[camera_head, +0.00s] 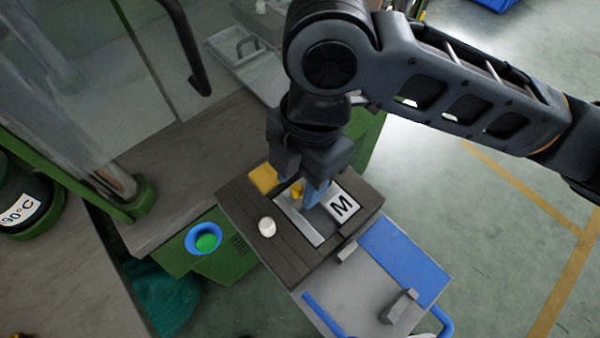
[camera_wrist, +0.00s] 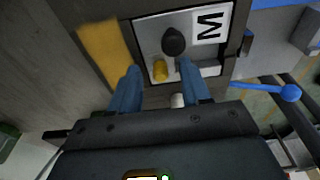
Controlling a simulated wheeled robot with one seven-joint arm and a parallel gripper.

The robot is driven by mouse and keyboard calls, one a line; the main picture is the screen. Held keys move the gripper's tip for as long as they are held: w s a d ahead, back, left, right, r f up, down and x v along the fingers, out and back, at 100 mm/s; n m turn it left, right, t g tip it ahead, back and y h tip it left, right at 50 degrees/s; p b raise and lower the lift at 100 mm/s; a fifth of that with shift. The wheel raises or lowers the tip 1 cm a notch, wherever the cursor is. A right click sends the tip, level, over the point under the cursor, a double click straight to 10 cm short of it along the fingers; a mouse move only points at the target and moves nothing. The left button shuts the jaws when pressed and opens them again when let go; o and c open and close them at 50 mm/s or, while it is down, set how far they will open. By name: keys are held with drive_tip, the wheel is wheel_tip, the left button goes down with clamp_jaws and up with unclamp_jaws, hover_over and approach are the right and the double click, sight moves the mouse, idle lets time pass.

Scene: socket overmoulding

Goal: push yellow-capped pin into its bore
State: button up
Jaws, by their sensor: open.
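The yellow-capped pin (camera_wrist: 160,71) stands in a pale metal recess of a dark block (camera_head: 285,255). Its yellow cap also shows in the head view (camera_head: 297,189). My gripper (camera_wrist: 159,72) is open, with blue fingers apart on either side of the cap in the wrist view. I cannot tell whether either finger touches it. A black round-topped piece (camera_wrist: 173,42) stands beside the pin, towards the label "M" (camera_wrist: 209,25). The bore under the cap is hidden, and I cannot tell how deep the pin sits.
A yellow block (camera_head: 263,179) lies on the dark block's left side. A white knob (camera_head: 267,227) stands near its front edge. A green button in a blue ring (camera_head: 206,242) is at left. A grey cart with a blue panel (camera_head: 405,255) adjoins at right.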

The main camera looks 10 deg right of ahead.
wheel_tip(320, 180, up, 8)
drive_tip(key=d, duration=0.1)
drive_tip(key=shift+w+f, duration=0.15)
drive_tip(key=shift+w, duration=0.2)
idle(0.4)
